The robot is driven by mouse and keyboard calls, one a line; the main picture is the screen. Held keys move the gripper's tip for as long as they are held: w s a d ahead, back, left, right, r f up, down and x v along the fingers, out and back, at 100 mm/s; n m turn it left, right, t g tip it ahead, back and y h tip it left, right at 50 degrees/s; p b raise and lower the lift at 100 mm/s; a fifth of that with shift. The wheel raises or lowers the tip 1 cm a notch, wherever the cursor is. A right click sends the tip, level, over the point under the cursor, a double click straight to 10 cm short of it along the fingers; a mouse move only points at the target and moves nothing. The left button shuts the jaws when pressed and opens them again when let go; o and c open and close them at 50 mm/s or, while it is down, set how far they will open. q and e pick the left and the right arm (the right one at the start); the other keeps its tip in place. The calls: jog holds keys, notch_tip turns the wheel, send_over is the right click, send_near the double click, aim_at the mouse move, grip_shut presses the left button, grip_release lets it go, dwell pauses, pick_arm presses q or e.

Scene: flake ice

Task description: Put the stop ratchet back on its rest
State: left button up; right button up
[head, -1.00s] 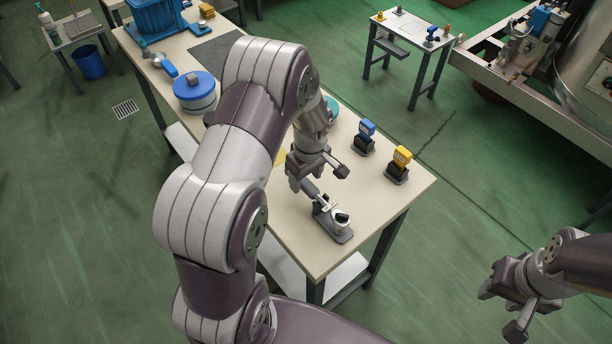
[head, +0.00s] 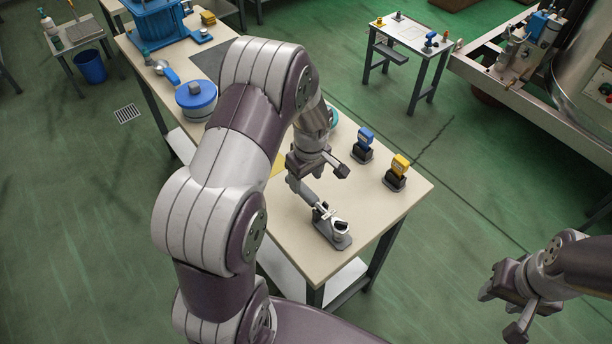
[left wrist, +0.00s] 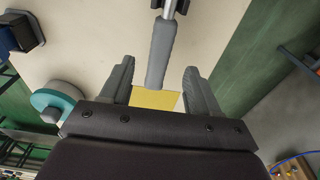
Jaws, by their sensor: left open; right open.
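A tool with a grey grip and metal shaft, which looks like the stop ratchet (head: 310,196), lies at the near end of the long table. My left gripper (head: 318,177) is open over the grip. In the left wrist view the ratchet's grey grip (left wrist: 161,55) reaches between the spread fingers (left wrist: 158,85), with gaps on both sides. My right gripper (head: 501,312) is open and empty, off the table at lower right.
On the long table (head: 375,205) stand a blue-topped device (head: 363,142) and a yellow-topped one (head: 397,170), right of the left gripper. A blue-lidded pot (head: 196,98) is farther back. A yellow patch (left wrist: 155,99) lies under the fingers. A small side table (head: 410,42) stands apart.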

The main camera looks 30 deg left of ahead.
pick_arm(q)
jog(key=shift+r+p, duration=0.65)
jog(key=shift+r, duration=0.35)
jog(key=shift+r, duration=0.25)
notch_tip(320, 180, up, 12)
jog(key=d+b, duration=0.1)
jog(key=b, duration=0.1)
jog(key=shift+s, duration=0.25)
jog(key=shift+d, duration=0.1)
